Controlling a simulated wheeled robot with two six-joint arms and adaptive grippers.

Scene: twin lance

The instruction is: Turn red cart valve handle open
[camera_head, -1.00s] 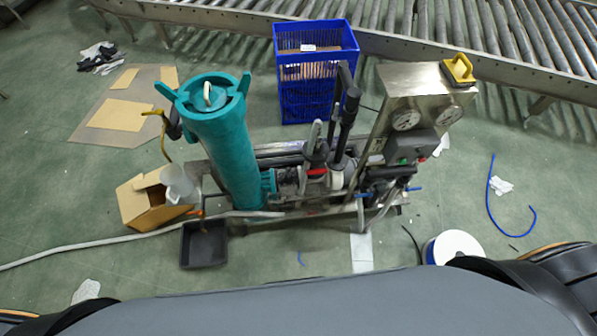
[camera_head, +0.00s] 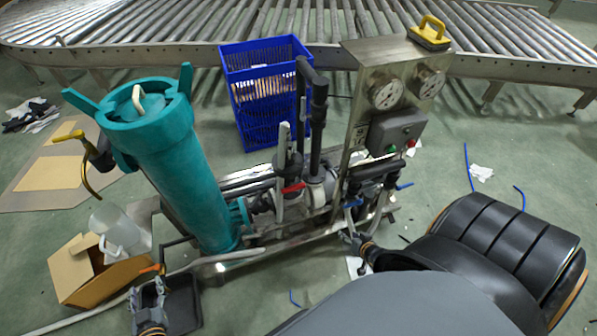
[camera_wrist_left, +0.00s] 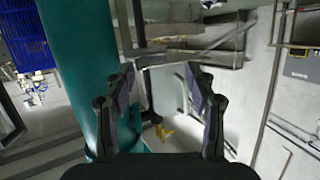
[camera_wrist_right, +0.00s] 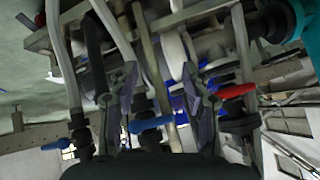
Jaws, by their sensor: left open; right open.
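The red valve handle (camera_head: 293,188) sits on the cart (camera_head: 255,245) pipework, right of the teal filter vessel (camera_head: 180,175). In the right wrist view the red handle (camera_wrist_right: 236,91) is a short lever lying roughly crosswise, just right of my right gripper's fingers. My right gripper (camera_wrist_right: 160,95) is open and empty, facing the pipes; in the head view it (camera_head: 357,240) is low at the cart's right end. A blue handle (camera_wrist_right: 150,124) shows between its fingers, farther off or nearer I cannot tell. My left gripper (camera_wrist_left: 160,85) is open and empty; in the head view it (camera_head: 150,290) is by the black tray.
A black tray (camera_head: 184,303) and a cardboard box (camera_head: 75,275) with a white jug (camera_head: 115,235) lie left of the cart. A blue crate (camera_head: 262,60) and roller conveyor (camera_head: 200,45) stand behind. A gauge panel (camera_head: 365,75) rises at the cart's right.

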